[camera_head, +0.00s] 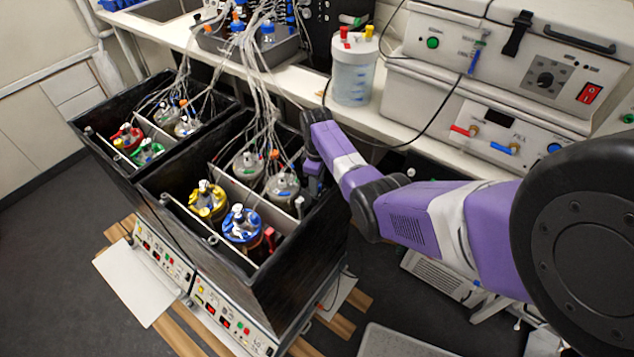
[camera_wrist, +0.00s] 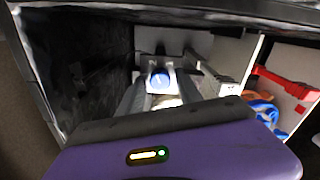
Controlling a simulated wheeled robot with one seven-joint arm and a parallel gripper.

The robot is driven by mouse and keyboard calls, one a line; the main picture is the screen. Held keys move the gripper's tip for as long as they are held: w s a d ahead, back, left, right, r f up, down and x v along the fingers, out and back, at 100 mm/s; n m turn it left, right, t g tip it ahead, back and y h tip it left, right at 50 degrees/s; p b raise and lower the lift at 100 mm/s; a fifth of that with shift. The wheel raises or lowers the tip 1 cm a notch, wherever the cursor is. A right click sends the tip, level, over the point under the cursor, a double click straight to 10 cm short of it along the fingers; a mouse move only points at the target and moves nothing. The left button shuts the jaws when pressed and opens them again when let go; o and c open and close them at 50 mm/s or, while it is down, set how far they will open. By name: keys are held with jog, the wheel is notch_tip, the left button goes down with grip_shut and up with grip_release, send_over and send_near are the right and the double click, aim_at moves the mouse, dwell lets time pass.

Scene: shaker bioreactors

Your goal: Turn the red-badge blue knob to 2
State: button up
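In the wrist view, a round blue knob (camera_wrist: 160,79) with a small white mark on its face lies beyond my gripper, deep in the dark box. The grey fingers of my gripper (camera_wrist: 161,92) appear on either side of it. I cannot tell whether they touch it. In the head view, my gripper (camera_head: 314,178) points down inside the right end of the black box, beside its wall; its fingertips and this knob are hidden there. No red badge shows clearly on the knob, and its setting is unreadable.
The black box (camera_head: 262,287) has close walls and a pale divider. Vessels with a blue lid (camera_head: 242,224) and a yellow lid (camera_head: 206,200) stand nearby, with loose tubes above. A red part (camera_wrist: 285,84) is right in the wrist view. A clear jar (camera_head: 353,78) stands on the bench.

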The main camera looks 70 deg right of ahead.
dwell(0.3)
jog(key=shift+r, duration=3.9)
